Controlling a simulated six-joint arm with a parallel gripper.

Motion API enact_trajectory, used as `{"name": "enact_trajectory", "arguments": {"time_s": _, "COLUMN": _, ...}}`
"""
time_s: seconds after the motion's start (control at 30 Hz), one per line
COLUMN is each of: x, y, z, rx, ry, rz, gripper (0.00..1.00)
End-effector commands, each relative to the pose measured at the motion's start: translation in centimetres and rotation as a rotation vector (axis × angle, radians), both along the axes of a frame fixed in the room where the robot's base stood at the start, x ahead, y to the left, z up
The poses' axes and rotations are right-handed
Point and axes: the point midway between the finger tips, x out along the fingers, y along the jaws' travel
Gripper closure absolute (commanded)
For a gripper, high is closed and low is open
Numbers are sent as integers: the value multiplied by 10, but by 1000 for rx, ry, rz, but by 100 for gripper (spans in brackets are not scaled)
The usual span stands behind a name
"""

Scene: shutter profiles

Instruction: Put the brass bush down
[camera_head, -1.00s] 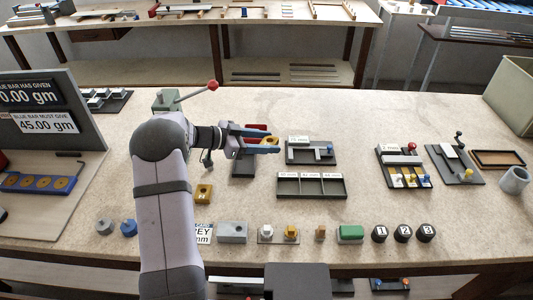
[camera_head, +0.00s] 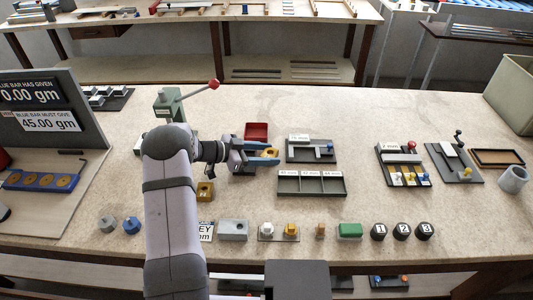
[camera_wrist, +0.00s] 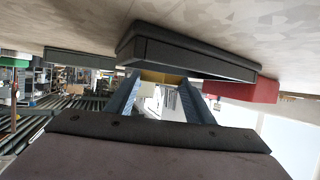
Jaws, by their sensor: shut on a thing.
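My gripper (camera_head: 268,155) is shut on the brass bush (camera_head: 271,153), left of the middle of the bench. The bush shows as a yellow-gold piece between the blue fingers. In the wrist view, a brass-coloured strip of the bush (camera_wrist: 160,77) spans the fingertips of my gripper (camera_wrist: 160,90). The fingers hide much of the bush. I cannot tell whether the bush touches anything below.
A dark three-compartment tray (camera_head: 312,194) and a dark fixture (camera_head: 311,160) are to the right. A green press with a red-knobbed lever (camera_head: 168,105) stands behind. The bench behind the fixtures is clear.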

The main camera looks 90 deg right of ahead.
Motion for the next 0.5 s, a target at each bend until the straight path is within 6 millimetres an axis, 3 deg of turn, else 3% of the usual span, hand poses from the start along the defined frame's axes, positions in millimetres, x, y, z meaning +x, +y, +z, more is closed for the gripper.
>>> {"name": "enact_trajectory", "arguments": {"time_s": 0.17, "x": 0, "y": 0, "z": -3, "rx": 0, "ry": 1, "rz": 0, "gripper": 78}}
{"name": "enact_trajectory", "arguments": {"time_s": 0.2, "x": 0, "y": 0, "z": -3, "rx": 0, "ry": 0, "rz": 0, "gripper": 47}}
{"name": "enact_trajectory", "arguments": {"time_s": 0.27, "x": 0, "y": 0, "z": -3, "rx": 0, "ry": 0, "rz": 0, "gripper": 33}}
{"name": "enact_trajectory", "arguments": {"time_s": 0.5, "x": 0, "y": 0, "z": -3, "rx": 1, "ry": 0, "rz": 0, "gripper": 33}}
